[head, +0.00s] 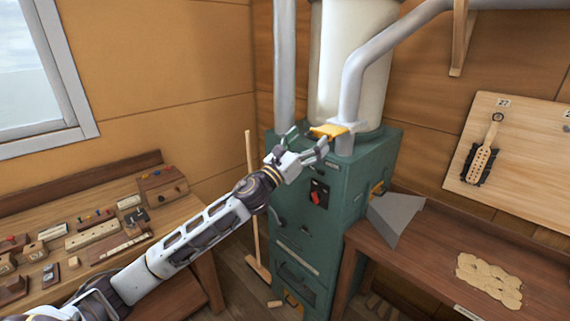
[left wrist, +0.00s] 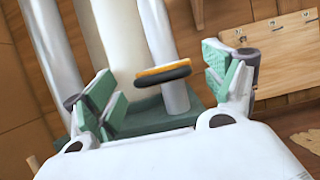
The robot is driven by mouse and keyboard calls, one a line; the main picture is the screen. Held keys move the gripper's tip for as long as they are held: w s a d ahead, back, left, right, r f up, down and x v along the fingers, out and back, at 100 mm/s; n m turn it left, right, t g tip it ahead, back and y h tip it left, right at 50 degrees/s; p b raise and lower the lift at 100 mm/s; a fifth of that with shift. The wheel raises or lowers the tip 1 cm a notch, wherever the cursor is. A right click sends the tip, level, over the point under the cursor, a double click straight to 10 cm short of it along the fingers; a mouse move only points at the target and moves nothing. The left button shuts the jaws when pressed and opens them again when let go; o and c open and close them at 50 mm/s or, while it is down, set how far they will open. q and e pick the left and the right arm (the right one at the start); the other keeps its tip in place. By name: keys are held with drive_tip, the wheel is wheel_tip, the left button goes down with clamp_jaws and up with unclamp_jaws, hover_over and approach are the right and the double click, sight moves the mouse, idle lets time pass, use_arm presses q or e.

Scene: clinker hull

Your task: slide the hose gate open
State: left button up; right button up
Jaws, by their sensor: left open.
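The hose gate shows as a yellow plate (head: 328,131) at the foot of the grey hose pipe (head: 352,90), on top of the green dust collector (head: 335,190). My left gripper (head: 304,146) is open, just left of and in front of the yellow plate, and appears empty. In the left wrist view, the gate (left wrist: 163,73) has a yellow edge and a dark rounded front. It sits between my two spread green-padded fingers (left wrist: 165,90), beyond them, with a visible gap on each side. The right gripper is not in view.
A workbench with small tools and blocks (head: 95,230) stands at the left under a window. A brown bench (head: 450,255) with a pile of shavings (head: 489,280) is at the right. A broom handle (head: 251,190) leans left of the collector.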

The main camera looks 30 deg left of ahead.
use_arm(q)
drive_tip(key=v, duration=1)
drive_tip(key=shift+s+f, duration=0.2)
drive_tip(key=shift+s, duration=0.1)
idle(0.7)
drive_tip(key=shift+a, duration=0.1)
idle(0.6)
